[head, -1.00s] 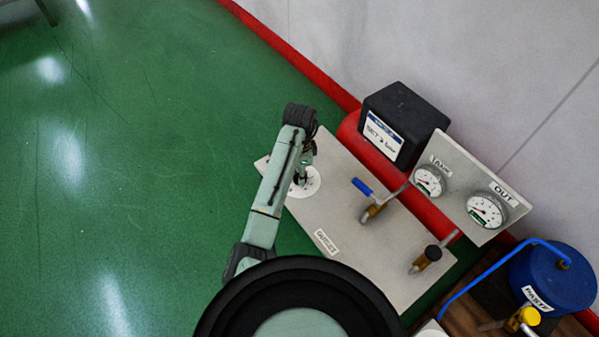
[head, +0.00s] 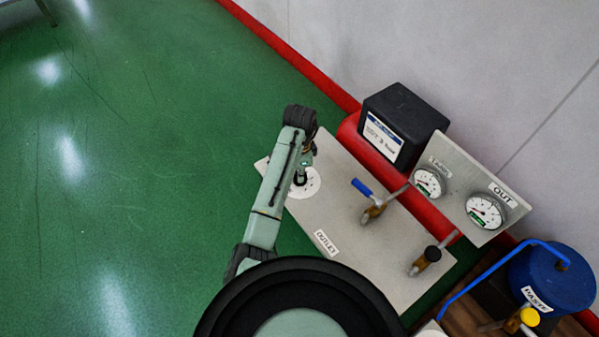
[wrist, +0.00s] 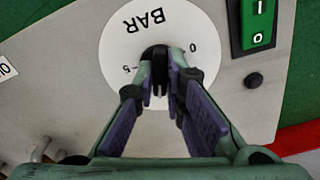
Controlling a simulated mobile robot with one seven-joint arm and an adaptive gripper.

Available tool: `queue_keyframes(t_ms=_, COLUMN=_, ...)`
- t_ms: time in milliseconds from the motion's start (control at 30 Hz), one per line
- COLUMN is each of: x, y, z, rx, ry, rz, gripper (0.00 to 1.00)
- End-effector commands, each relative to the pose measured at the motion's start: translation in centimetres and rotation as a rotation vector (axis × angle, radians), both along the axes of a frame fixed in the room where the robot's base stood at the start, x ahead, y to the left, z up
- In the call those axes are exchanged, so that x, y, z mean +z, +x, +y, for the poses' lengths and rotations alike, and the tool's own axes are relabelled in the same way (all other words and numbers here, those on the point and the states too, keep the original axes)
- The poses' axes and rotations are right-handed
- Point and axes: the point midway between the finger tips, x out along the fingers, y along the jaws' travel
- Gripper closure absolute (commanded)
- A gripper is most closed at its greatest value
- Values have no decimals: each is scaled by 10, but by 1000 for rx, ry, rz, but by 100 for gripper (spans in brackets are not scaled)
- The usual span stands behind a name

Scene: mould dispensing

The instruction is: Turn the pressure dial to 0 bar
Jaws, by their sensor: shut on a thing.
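The pressure dial is a white disc (wrist: 118,40) printed "BAR", with a 5 and a 0 readable at its edge in the wrist view. It also shows at the panel's far-left end in the head view (head: 314,183). A black knob (wrist: 156,52) stands at its middle, between the 5 and the 0 in the wrist view. My gripper (wrist: 161,78) is shut on the knob, its purple-padded fingers on either side. It also shows over the dial in the head view (head: 299,178). The fingers hide much of the knob, and I cannot tell where it points.
A green rocker switch (wrist: 258,22) sits beside the dial. The grey panel (head: 340,230) carries a blue-handled valve (head: 364,188) and a black-knobbed valve (head: 432,254). Two gauges, TANK (head: 428,181) and OUT (head: 485,211), stand behind. A black box (head: 405,120) and a blue pot (head: 555,275) are near.

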Motion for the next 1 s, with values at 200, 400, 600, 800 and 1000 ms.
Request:
queue_keyframes(t_ms=200, x=5, y=-1, z=-1, rx=90, ry=-1, rz=4, gripper=100)
queue_keyframes(t_ms=400, x=8, y=-2, z=-2, rx=244, ry=-1, rz=7, gripper=100)
queue_keyframes(t_ms=600, x=7, y=-3, z=-2, rx=433, ry=0, rz=7, gripper=100)
queue_keyframes(t_ms=800, x=6, y=-3, z=-2, rx=623, ry=1, rz=6, gripper=100)
queue_keyframes(t_ms=1000, x=5, y=-3, z=-2, rx=813, ry=2, rz=6, gripper=100)
